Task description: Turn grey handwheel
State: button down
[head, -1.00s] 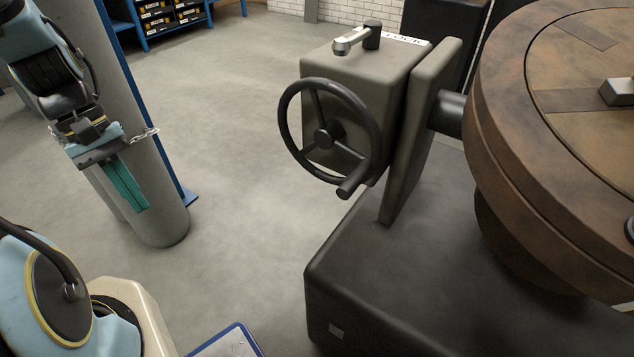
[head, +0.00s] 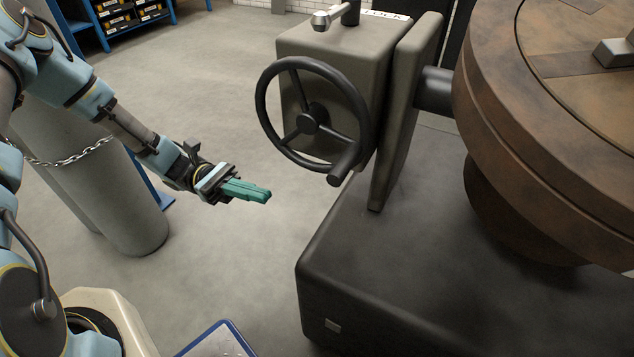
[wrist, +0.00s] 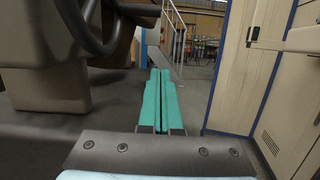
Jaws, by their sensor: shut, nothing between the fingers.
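The dark grey handwheel (head: 308,121) is a spoked ring with a hub and a crank handle (head: 345,165) at its lower right. It is mounted on the face of a grey-brown box. My gripper (head: 268,195) has teal fingers, shut and empty, pointing right. It is in free air, left of and below the handwheel in the head view, apart from it. In the wrist view the shut fingers (wrist: 157,75) point ahead, and part of the handwheel rim (wrist: 88,35) shows at the upper left.
The handwheel box (head: 385,65) carries a small lever (head: 327,18) and a LOCK label on top. A dark base block (head: 400,270) and large brown round table (head: 480,90) stand right. A grey pillar with a chain (head: 65,158) is behind my arm. A cabinet (wrist: 250,60) stands right in the wrist view.

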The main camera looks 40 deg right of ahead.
jog(key=s+d+r+g+p, duration=0.1)
jog(key=s+d+r, duration=0.1)
jog(key=s, duration=0.3)
jog(key=s+d+r+h, duration=0.1)
jog(key=s+d+r, duration=0.2)
jog(key=s+r, duration=0.2)
jog(key=shift+s+r+n+g+p, duration=0.25)
jog(key=shift+s+n+g+p, duration=0.05)
jog(key=shift+s+g+p, duration=0.1)
jog(key=shift+d, duration=0.1)
jog(key=shift+s+d+r+g+p, duration=0.1)
jog(key=shift+s+r+g+p, duration=0.4)
jog(key=shift+p, duration=0.3)
jog(key=shift+w, duration=0.15)
